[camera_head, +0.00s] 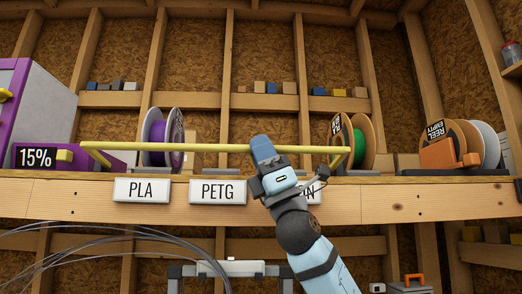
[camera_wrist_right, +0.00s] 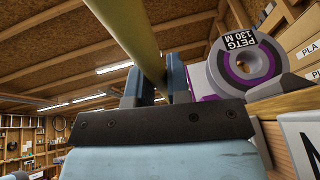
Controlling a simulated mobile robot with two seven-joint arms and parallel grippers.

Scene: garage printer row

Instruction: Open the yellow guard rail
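The yellow guard rail (camera_head: 200,148) runs level along the front of the wooden shelf, across the spool row. Its left end is by the purple "15%" box and its right end bends at a yellow bracket near the green spool. My right gripper (camera_head: 263,148) is at the rail, right of its middle. In the right wrist view the rail (camera_wrist_right: 135,38) passes between the two blue fingers (camera_wrist_right: 158,84), which sit close against it on both sides; they look shut on it. My left gripper is not in view.
A purple spool (camera_head: 170,138) and a green spool (camera_head: 358,146) stand behind the rail. An orange bracket (camera_head: 447,153) with more spools is at the right. Label plates PLA (camera_head: 141,190) and PETG (camera_head: 217,191) hang on the shelf front. Thin cables (camera_head: 110,240) curve below at the left.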

